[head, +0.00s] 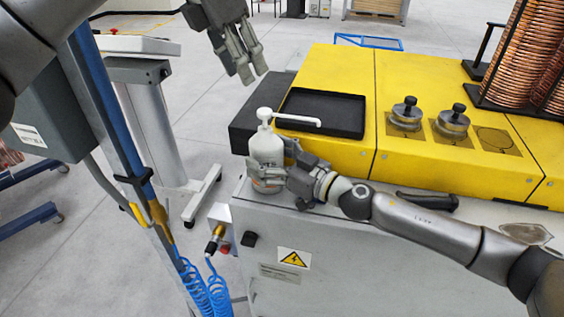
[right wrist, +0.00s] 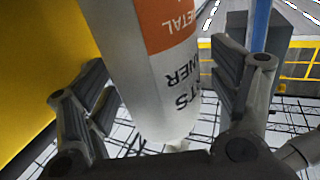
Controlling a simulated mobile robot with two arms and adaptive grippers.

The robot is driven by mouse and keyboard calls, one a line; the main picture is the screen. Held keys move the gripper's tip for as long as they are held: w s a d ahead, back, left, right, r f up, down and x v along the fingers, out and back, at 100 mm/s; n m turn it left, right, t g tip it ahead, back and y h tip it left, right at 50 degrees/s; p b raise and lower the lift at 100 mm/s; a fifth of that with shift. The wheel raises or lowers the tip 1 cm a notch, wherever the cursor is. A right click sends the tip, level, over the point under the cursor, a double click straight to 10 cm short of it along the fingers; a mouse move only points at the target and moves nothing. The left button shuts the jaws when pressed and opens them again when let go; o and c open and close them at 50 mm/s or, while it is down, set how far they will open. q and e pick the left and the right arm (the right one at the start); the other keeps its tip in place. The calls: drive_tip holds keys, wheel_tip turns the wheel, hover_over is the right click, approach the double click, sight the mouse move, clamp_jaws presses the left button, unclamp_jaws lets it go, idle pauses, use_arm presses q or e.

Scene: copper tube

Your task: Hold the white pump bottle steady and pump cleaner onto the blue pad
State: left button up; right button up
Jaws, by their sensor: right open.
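The white pump bottle (head: 264,147) stands upright at the corner of the grey cabinet, its spout pointing right. In the right wrist view the bottle (right wrist: 165,95), with an orange and white label, lies between the fingers. My right gripper (head: 273,179) is open around its lower part; the wrist view of the gripper (right wrist: 158,103) shows gaps on both sides. My left gripper (head: 254,76) hangs above and left of the pump head, apart from it. Its fingers are close together, and whether they touch is unclear. I see no blue pad in either view.
A black tray (head: 345,124) lies on the yellow machine (head: 420,75), behind and right of the bottle. Two round metal weights (head: 406,113) and copper coils (head: 525,55) are farther right. A blue coiled hose (head: 205,290) hangs left of the cabinet (head: 345,245).

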drive_tip(key=shift+w+a, duration=0.2)
